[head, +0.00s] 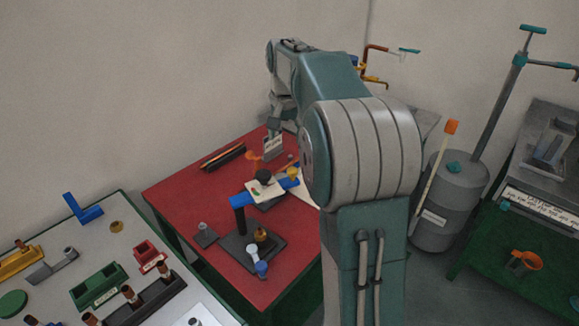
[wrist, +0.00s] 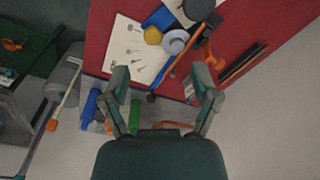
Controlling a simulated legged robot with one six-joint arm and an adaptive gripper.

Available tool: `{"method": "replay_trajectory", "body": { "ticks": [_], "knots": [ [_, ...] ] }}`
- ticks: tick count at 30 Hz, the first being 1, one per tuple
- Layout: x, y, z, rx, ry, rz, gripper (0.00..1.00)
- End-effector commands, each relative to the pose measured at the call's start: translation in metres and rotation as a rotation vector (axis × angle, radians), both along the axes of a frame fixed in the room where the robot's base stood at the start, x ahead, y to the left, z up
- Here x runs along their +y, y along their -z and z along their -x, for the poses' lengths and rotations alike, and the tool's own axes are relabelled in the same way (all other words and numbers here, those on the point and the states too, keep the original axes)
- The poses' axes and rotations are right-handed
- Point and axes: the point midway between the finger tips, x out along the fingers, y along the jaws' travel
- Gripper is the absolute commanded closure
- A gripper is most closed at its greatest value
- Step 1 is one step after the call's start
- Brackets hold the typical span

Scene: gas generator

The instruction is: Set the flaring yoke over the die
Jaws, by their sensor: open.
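My gripper (wrist: 162,76) is open and empty in the wrist view, its two fingers wide apart over the edge of the red table. In the head view it is mostly hidden behind my arm. A blue bar (head: 264,188) with a black knob stands on the table; it looks like the flaring yoke, but I cannot be sure. Its blue part (wrist: 162,17) also shows at the top of the wrist view, apart from my fingers. A dark plate (head: 236,245) in front of it carries a brass piece (head: 262,236); I cannot tell which part is the die.
The red table (head: 185,190) also bears dark and orange rods (head: 223,157) and a white sheet (wrist: 124,50) with small parts. A tool bench (head: 140,240) stands at left. A grey cylinder (head: 452,205) stands at right.

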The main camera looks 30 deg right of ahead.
Motion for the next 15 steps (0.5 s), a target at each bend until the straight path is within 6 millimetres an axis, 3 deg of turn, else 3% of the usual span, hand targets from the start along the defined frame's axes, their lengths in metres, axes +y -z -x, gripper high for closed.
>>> {"method": "replay_trajectory", "body": {
  "ticks": [3,6,11,15],
  "knots": [
    [-0.023,0.017,-0.016,0.034,0.061,-0.014,0.21],
    [-0.033,0.024,-0.022,0.05,0.089,-0.021,0.21],
    [-0.036,0.031,-0.024,0.055,0.099,-0.022,0.21],
    [-0.035,0.052,-0.023,0.057,0.097,-0.023,0.21]
  ]
}}
